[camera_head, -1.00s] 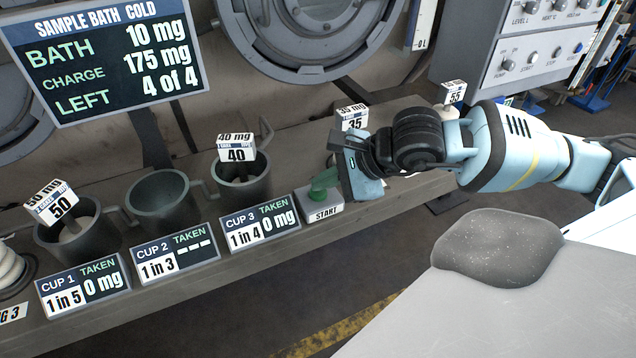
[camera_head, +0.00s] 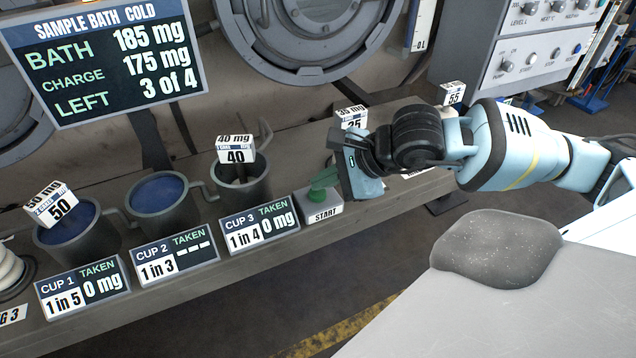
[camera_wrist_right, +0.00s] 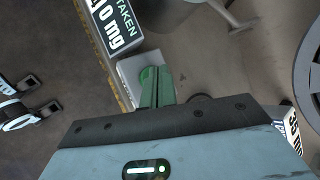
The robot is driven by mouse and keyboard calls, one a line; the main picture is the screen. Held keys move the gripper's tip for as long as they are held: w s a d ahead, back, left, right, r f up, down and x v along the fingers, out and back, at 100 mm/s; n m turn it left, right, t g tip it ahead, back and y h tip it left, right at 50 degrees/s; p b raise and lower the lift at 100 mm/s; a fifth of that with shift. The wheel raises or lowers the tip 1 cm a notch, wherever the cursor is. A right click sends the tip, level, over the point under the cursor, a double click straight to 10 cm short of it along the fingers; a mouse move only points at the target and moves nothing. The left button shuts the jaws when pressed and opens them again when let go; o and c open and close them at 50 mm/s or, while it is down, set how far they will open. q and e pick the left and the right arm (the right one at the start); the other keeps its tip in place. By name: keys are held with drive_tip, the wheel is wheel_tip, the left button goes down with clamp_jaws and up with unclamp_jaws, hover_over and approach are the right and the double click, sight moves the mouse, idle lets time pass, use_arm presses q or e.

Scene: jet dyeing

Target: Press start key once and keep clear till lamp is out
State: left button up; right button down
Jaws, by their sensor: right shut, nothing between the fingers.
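The start key is a small grey box marked START (camera_head: 323,213) with a green top, on the bench edge right of the cup 3 sign. My right gripper (camera_head: 320,184) is shut and empty. Its green fingers point down at the key's top, and I cannot tell whether they touch it. The right wrist view shows the shut fingers (camera_wrist_right: 155,88) over the grey key box (camera_wrist_right: 130,72). No lamp can be made out clearly. The sample bath board (camera_head: 103,55) reads bath 185 mg, charge 175 mg, left 3 of 4. My left gripper is out of view.
Cup 1 (camera_head: 90,243) and cup 2 (camera_head: 170,222) hold blue liquid. Cup 3 (camera_head: 257,185) is dark inside. Their signs (camera_head: 260,226) line the bench front. Tags marked 35 (camera_head: 350,117) and 55 (camera_head: 452,93) stand behind my right arm.

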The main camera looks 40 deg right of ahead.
sight(324, 193)
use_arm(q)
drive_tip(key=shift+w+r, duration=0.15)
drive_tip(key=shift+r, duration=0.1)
use_arm(e)
drive_tip(key=shift+r, duration=0.5)
drive_tip(key=shift+r+p, duration=1.35)
drive_tip(key=shift+r, duration=1.2)
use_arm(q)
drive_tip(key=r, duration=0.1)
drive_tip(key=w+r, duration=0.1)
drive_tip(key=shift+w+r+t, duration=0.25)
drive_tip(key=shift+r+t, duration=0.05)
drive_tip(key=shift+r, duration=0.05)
use_arm(e)
drive_tip(key=shift+f, duration=0.1)
